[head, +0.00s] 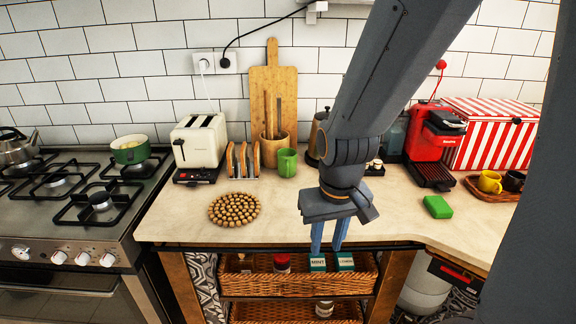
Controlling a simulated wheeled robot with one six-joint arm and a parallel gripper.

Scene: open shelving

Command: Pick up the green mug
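The green mug (287,162) stands upright on the counter, in front of a wooden utensil holder. It is right of the toast rack, and its near side is in clear view. My gripper (328,246) points down in front of and to the right of the mug, near the counter's front edge. Its two blue fingers are apart with nothing visible between them. The gripper does not touch the mug.
A toast rack (243,161), utensil holder (273,150) and dark canister (318,133) stand close around the mug. A round beaded trivet (234,209) lies front left. A green sponge (438,207) lies right. Wicker baskets (255,284) sit below the counter. Counter between mug and front edge is clear.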

